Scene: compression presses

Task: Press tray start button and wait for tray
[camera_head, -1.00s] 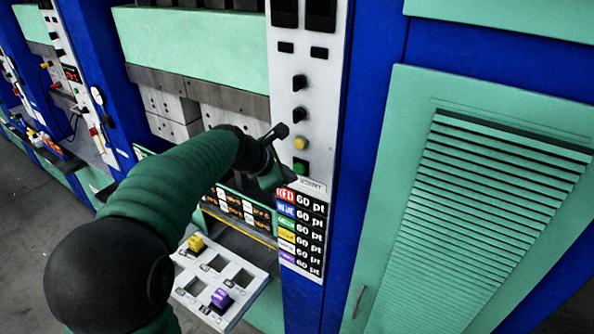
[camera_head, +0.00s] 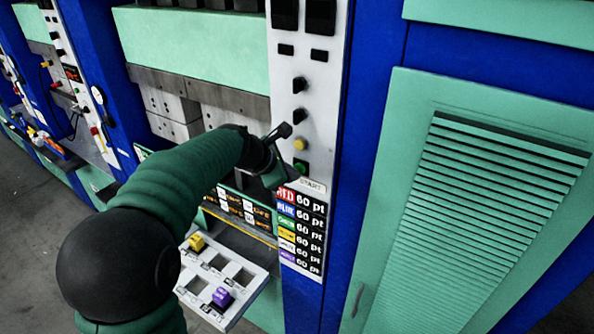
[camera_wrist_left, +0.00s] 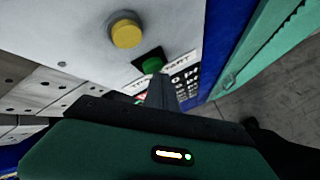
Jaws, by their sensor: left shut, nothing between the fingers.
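The green start button (camera_head: 301,166) sits on the grey control panel, above the START label (camera_head: 312,185). It also shows in the wrist view (camera_wrist_left: 152,65) with a dark square surround. My left gripper (camera_head: 290,172) is shut and empty, just left of and below the green button. In the wrist view its fingertips (camera_wrist_left: 158,82) are just below the button and overlap its lower edge; I cannot tell if they touch. A white tray (camera_head: 235,311) with compartments sits low at the press front, holding a yellow block (camera_head: 197,242) and a purple block (camera_head: 221,297). My right gripper is not in view.
A yellow button (camera_head: 300,144) and black knobs (camera_head: 299,83) sit above the green button. A colour price list (camera_head: 302,232) is below it. A louvred green cabinet door (camera_head: 450,210) stands right of the blue post. Another press is at the far left.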

